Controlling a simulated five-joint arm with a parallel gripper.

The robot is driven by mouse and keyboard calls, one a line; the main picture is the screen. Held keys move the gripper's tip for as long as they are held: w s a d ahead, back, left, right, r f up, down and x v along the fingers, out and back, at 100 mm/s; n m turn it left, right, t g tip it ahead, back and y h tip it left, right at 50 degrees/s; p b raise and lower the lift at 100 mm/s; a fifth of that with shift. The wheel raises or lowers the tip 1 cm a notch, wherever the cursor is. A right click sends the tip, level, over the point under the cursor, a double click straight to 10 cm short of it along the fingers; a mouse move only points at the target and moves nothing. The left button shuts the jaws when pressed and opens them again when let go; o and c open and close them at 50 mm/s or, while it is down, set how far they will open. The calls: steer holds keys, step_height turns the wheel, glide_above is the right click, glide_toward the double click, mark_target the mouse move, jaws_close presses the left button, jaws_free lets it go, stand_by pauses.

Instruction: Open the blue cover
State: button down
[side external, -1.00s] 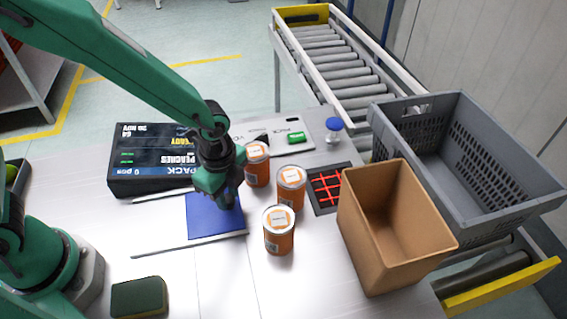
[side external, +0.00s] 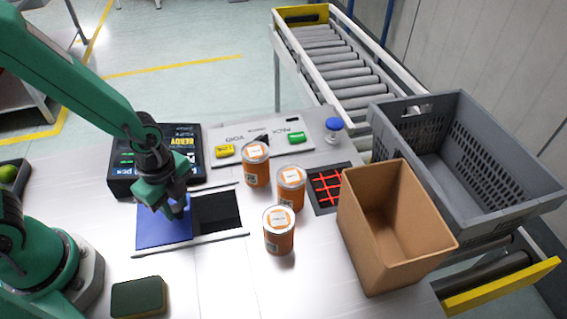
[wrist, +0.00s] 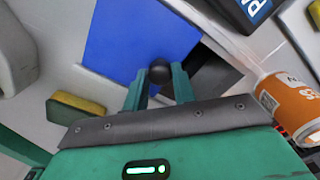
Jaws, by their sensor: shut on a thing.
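The blue cover (side external: 155,232) is a flat square panel between two pale rails on the table. It lies to the left of a dark square opening (side external: 216,211), which is uncovered. My gripper (side external: 178,208) is down at the cover's right part. In the wrist view, the blue cover (wrist: 130,45) fills the upper middle, and my gripper's fingers (wrist: 158,85) are closed around a round black knob (wrist: 159,70) on it. The inside of the opening looks black, and I cannot make out anything in it.
Several orange cans (side external: 279,232) stand right of the opening. A black box (side external: 125,178) lies behind the rails. A green sponge (side external: 139,297) lies in front. A tan bin (side external: 392,225) and a grey crate (side external: 470,200) stand at the right.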

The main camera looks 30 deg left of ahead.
steer(key=c, duration=1.1)
jaws_free()
steer(key=shift+r, duration=0.15)
steer(key=shift+r, duration=3.8)
